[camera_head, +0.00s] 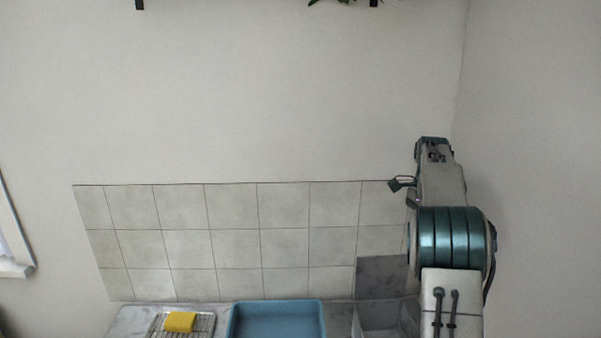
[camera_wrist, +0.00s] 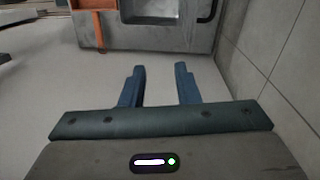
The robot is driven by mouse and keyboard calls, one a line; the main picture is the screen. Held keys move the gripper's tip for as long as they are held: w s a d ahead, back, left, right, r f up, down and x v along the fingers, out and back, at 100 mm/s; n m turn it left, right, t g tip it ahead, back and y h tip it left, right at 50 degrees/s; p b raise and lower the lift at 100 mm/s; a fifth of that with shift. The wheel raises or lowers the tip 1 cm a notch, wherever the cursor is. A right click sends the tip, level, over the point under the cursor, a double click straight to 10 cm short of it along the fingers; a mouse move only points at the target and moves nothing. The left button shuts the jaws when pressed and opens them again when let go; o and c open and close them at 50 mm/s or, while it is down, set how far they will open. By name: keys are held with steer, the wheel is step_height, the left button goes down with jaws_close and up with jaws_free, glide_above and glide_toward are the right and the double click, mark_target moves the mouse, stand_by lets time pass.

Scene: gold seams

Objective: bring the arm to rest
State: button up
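My arm (camera_head: 450,245) stands raised at the right side of the head view, in front of the wall. Its far end reaches up past the top of the tiles. My gripper (camera_wrist: 160,68) shows in the wrist view with its two blue fingers well apart and nothing between them. Pale bare floor lies beyond the fingers. In the head view I cannot make out the fingers.
A blue tray (camera_head: 277,306), a yellow sponge (camera_head: 180,321) on a wire rack (camera_head: 205,327) and a grey bin (camera_head: 385,318) line the counter (camera_head: 130,317). A tiled wall (camera_head: 230,240) stands behind. The wrist view shows a tiled surface (camera_wrist: 275,50) close at right.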

steer(key=s+a+r+n+t, duration=0.1)
steer(key=s+a+r+n, duration=0.1)
steer(key=s+a+n, duration=0.35)
steer(key=s+a+r+n+t, duration=0.25)
steer(key=s+a, duration=0.35)
steer(key=s, duration=0.4)
steer(key=s+a+f+n, duration=0.3)
steer(key=s+f+n, duration=0.1)
steer(key=s, duration=0.5)
steer(key=s+a+f+n+t+b, duration=0.1)
steer(key=s+a+f+n, duration=0.3)
steer(key=s, duration=0.5)
steer(key=shift+a+f+n, duration=0.2)
steer(key=shift+f+n, duration=0.1)
steer(key=shift+n, duration=0.1)
steer(key=shift+d+t, duration=0.1)
steer(key=shift+t, duration=0.15)
